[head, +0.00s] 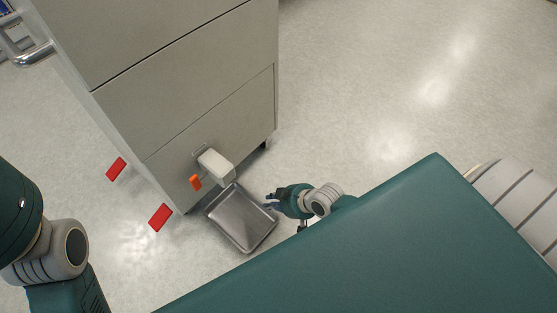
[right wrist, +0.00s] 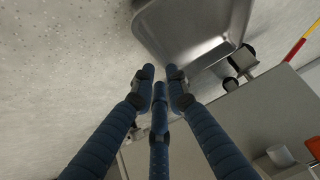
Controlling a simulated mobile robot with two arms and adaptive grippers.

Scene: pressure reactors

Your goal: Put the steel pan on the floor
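The steel pan (head: 238,215), a shallow grey rectangular tray, appears to lie flat on the floor (head: 350,110) at the foot of the grey cabinet in the head view. My right gripper (head: 269,202) is at its right edge. In the right wrist view the pan (right wrist: 185,28) is at the top, beyond the fingertips. The right gripper's three dark blue fingers (right wrist: 159,80) are apart with nothing between them. Of my left arm only links show at the left of the head view; its gripper is out of sight.
The grey cabinet (head: 205,100) stands just behind the pan, with a white box (head: 216,166) and an orange piece (head: 195,182) on its front. Two red floor marks (head: 160,217) lie to the left. Open floor lies at the right.

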